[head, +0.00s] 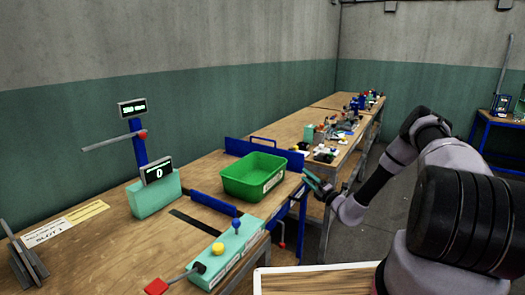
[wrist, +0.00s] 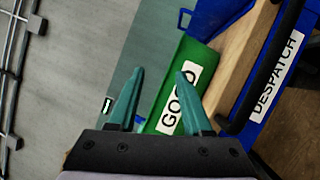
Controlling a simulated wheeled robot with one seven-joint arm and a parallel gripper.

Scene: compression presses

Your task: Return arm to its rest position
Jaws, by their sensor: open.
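My arm reaches out from the right side of the head view, over the gap beside the bench. My gripper (head: 314,183) is near the right end of the green bin (head: 236,186), above the bench edge. In the wrist view my gripper (wrist: 158,88) has its two teal fingers spread apart with nothing between them. The green bin also shows in the wrist view (wrist: 200,60), beyond the fingers, with a white label reading GOOD. I cannot tell from these views whether a finger touches the bin.
The wooden bench (head: 120,250) carries a teal press (head: 155,192) with a display reading 0 and a teal control box (head: 225,258) with a yellow button. A blue panel labelled DESPATCH (wrist: 262,112) is at right in the wrist view. Grey floor (head: 380,215) is open beyond my arm.

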